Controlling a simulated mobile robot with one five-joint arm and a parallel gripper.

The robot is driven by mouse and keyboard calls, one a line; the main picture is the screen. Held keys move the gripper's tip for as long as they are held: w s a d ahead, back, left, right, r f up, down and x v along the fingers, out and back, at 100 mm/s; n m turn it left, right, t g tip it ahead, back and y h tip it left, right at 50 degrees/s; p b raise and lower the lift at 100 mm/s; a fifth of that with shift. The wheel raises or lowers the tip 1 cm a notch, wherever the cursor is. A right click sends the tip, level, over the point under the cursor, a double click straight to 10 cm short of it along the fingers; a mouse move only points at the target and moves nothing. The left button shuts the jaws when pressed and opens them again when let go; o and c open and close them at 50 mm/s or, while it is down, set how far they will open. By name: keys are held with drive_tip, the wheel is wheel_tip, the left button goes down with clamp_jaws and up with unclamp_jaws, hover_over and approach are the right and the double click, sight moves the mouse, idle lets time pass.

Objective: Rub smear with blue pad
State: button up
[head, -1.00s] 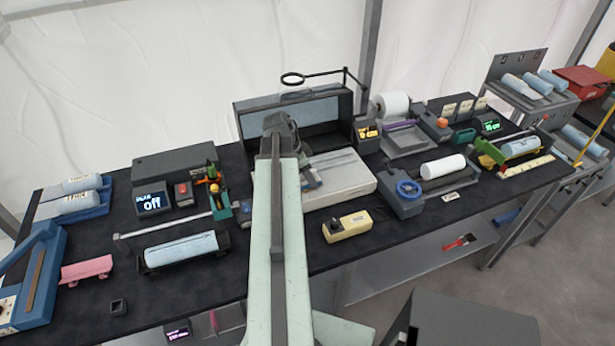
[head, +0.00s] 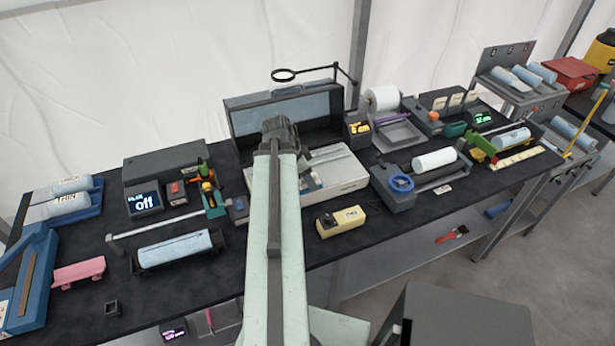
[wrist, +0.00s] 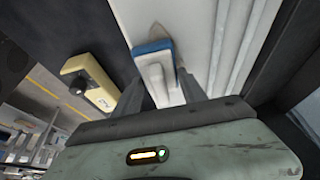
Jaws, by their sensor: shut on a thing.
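The blue pad (wrist: 152,48) has a blue base and a pale handle. In the wrist view my gripper (wrist: 162,88) has a finger on each side of the handle and is shut on it. The pad is over the white bed (wrist: 196,25) of the open-lidded machine; I cannot tell if it touches. A small brownish mark, perhaps the smear (wrist: 157,30), shows just beyond the pad's blue edge. In the head view the bed (head: 342,173) lies right of my arm, which partly hides the gripper and pad.
A yellow box (head: 341,221) stands in front of the bed and shows left in the wrist view (wrist: 88,80). The raised lid (head: 290,115) stands behind the bed. A magnifier ring (head: 284,75) hangs over it. A roller device with a blue knob (head: 402,183) is to the right.

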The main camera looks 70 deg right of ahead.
drive_tip(key=shift+r+p, duration=3)
drive_tip(key=shift+p, duration=0.05)
wheel_tip(320, 180, up, 3)
drive_tip(key=p, duration=0.3)
drive_tip(key=shift+r, duration=0.15)
